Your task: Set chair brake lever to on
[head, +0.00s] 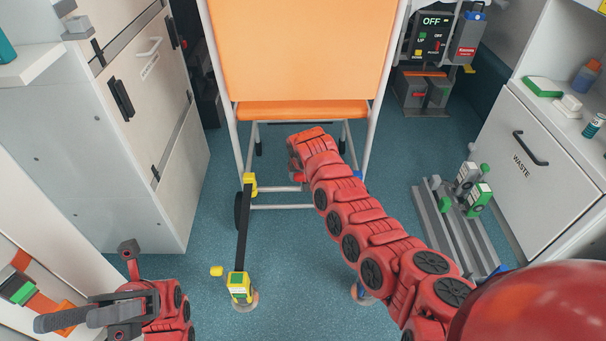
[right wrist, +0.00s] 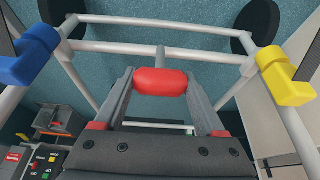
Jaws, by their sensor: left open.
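The chair (head: 300,50) stands ahead in the head view, with an orange back and seat on a white tube frame. The red brake lever handle (right wrist: 160,82) is a short bar on a grey stem low at its rear, in the right wrist view. My right gripper (right wrist: 160,80) has a finger at each end of this bar, with no clear gap, so it looks shut on it. My right arm hides much of the chair's lower frame in the head view. My left gripper (head: 85,288) is open and empty at the lower left, away from the chair.
A dark strap (head: 243,225) runs from a yellow clamp (head: 250,184) on the frame to a yellow floor fitting (head: 240,287). A blue clamp (right wrist: 25,62) is on the other side. Cabinets stand left and right. A grey rail rack (head: 455,230) is on the right floor.

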